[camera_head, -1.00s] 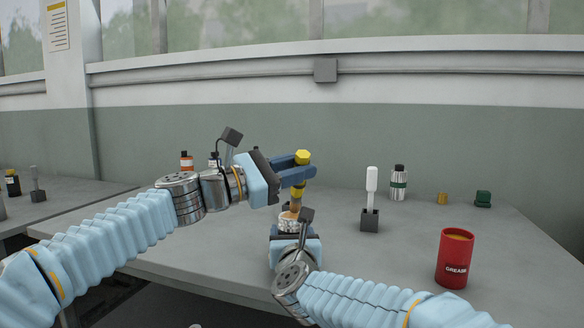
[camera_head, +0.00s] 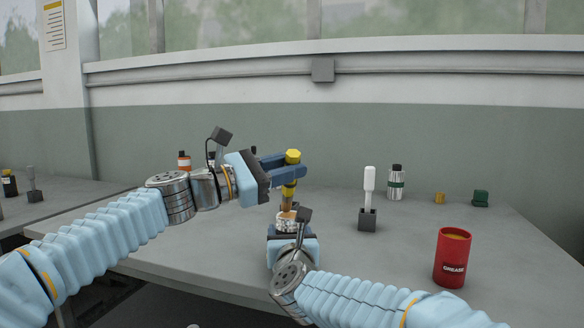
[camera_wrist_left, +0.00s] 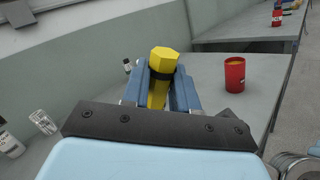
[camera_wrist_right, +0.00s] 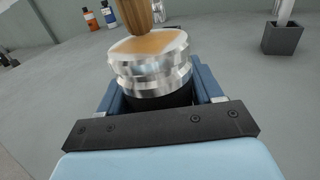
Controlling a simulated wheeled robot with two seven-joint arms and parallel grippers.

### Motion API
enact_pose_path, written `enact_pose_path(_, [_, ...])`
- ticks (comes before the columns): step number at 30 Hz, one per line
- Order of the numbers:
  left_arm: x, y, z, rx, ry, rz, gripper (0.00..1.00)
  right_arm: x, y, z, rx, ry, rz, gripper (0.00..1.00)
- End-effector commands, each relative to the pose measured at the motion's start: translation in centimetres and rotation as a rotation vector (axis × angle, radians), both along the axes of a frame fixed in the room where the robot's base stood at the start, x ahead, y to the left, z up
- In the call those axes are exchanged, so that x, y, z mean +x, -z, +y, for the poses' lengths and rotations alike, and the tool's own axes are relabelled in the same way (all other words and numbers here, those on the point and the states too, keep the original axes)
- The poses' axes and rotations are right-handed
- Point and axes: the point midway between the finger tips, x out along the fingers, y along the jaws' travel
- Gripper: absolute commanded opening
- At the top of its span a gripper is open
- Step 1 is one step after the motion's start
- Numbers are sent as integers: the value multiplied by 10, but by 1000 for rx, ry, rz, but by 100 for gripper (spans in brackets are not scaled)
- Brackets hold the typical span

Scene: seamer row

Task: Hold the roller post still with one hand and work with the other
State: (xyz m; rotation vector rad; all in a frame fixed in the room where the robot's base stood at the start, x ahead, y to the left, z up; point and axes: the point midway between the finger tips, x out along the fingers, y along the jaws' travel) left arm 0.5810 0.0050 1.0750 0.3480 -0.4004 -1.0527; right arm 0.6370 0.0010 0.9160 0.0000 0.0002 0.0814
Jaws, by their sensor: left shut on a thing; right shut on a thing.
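The roller post (camera_head: 286,222) is a silver ridged cylinder with a tan coating on top. It stands upright in my right gripper (camera_head: 288,233), which is shut around its lower part; the right wrist view shows the post (camera_wrist_right: 150,75) large between the blue fingers. My left gripper (camera_head: 290,172) is shut on a brush with a yellow hexagonal handle (camera_head: 293,156) and brown bristles (camera_wrist_right: 138,14). It holds the brush roughly upright over the post. The bristle tip is at the coated top; I cannot tell if it presses on it. The red grease can (camera_head: 453,258) stands at the right.
A white-handled tool (camera_head: 370,180) stands in a dark block (camera_head: 368,219) right of the post. A silver bottle (camera_head: 396,183), a yellow piece (camera_head: 439,198) and a green piece (camera_head: 481,199) stand behind. The bench between post and can is clear.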

Motion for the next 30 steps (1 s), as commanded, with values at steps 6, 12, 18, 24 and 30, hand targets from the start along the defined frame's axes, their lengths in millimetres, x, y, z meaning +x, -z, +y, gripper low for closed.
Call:
enact_pose_path(6, [-9,1,-8,1,1,2,0,0,0,0,0,1,-1,31])
enact_pose_path(12, [-12,1,-11,1,2,2,0,0,0,0,0,0,-1,31])
enact_pose_path(18, [-12,-4,-11,0,3,1,0,0,-1,0,0,0,-1,31])
enact_pose_path(24, [-12,-27,-10,1,1,-2,0,0,0,0,0,0,-1,31])
enact_pose_path(30, [-13,-51,-11,0,3,-4,0,0,0,0,0,0,-1,31])
